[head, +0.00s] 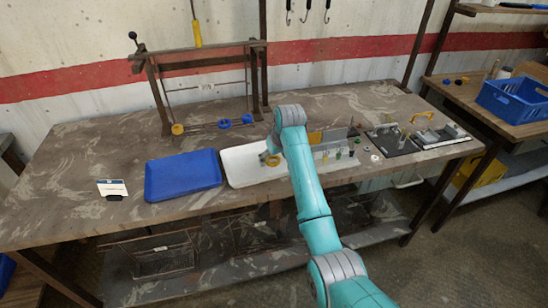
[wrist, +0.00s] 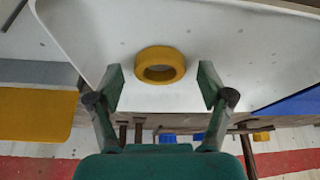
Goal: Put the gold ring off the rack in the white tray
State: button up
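A gold ring (wrist: 160,65) lies flat on the white tray (wrist: 90,30) in the wrist view. My gripper (wrist: 162,85) is open. Its two fingers stand apart on either side, with a gap between each finger and the ring. The rack (head: 157,98) stands at the back left of the bench. A yellow round piece (head: 177,129) and two blue rings (head: 224,123) are along its lower rail.
A blue tray (head: 182,176) lies left of the white tray. A small card (head: 112,188) stands at the far left. Right of the white tray are small pegs and fixtures (head: 390,138). A blue crate (head: 513,98) sits on a side bench. The front left bench top is clear.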

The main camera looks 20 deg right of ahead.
jog(key=shift+r, duration=0.1)
jog(key=v, duration=1.2)
dwell(0.4)
